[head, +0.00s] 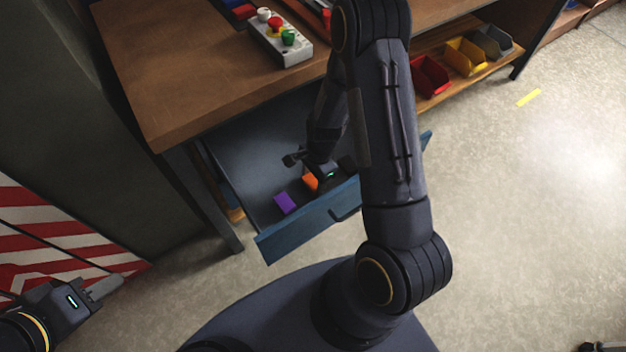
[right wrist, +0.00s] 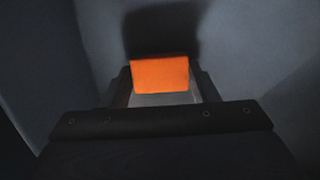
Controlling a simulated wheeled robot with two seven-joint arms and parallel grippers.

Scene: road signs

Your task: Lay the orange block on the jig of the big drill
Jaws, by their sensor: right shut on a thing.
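The orange block (head: 311,182) is inside the open blue drawer (head: 306,222) under the workbench, partly hidden by my right gripper. In the right wrist view the orange block (right wrist: 160,74) sits between the fingers of my right gripper (right wrist: 160,90), which is shut on it. I cannot tell whether the block still touches the drawer floor. My left gripper (head: 103,288) is at the lower left, away from the drawer, and its fingers look close together, but I cannot tell if it is open or shut. The big drill and its jig cannot be made out.
A purple block (head: 285,203) lies in the drawer left of the orange one. A button box (head: 280,40) stands on the wooden workbench (head: 170,70). Red (head: 430,76), yellow (head: 466,57) and grey bins (head: 491,41) sit on a lower shelf.

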